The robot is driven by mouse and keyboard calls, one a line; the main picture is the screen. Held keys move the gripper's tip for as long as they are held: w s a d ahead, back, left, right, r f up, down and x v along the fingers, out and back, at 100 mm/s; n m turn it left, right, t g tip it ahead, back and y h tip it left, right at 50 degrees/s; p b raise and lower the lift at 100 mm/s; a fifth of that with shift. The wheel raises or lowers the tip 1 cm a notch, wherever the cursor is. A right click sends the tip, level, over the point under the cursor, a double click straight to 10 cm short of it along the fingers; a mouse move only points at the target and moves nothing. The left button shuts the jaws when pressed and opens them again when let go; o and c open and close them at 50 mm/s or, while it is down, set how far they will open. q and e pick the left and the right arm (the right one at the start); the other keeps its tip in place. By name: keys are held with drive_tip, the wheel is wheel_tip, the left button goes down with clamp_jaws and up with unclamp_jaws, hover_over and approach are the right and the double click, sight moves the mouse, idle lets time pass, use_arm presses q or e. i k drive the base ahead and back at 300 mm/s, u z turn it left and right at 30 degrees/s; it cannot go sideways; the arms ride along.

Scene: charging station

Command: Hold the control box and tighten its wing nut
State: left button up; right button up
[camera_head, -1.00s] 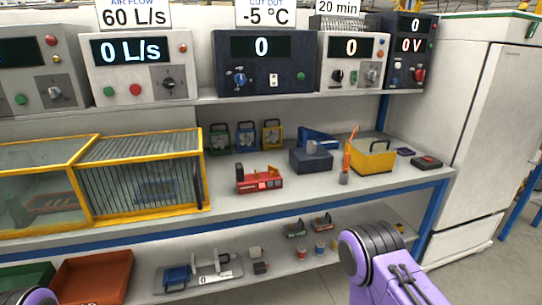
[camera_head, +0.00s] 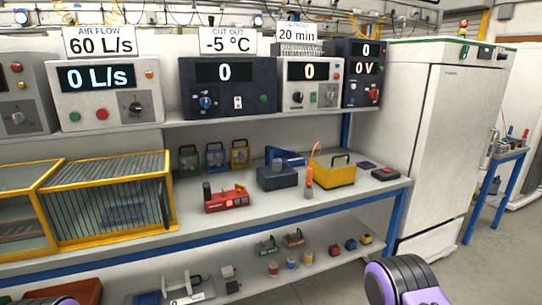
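I cannot make out a wing nut at this size. Purple parts of my own arms show at the bottom edge, a large one at the right and a sliver at the left. Neither gripper's fingers are in view, and no gripper is seen touching the box.
A yellow-framed cage (camera_head: 108,203) fills the shelf's left. Instruments (camera_head: 228,88) line the upper shelf. A white cabinet (camera_head: 440,150) stands at the right. The shelf's front strip is mostly clear.

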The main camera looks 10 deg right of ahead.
sight(239, 188)
drive_tip(key=z, duration=0.2)
drive_tip(key=i, duration=0.95)
drive_tip(key=u, duration=0.15)
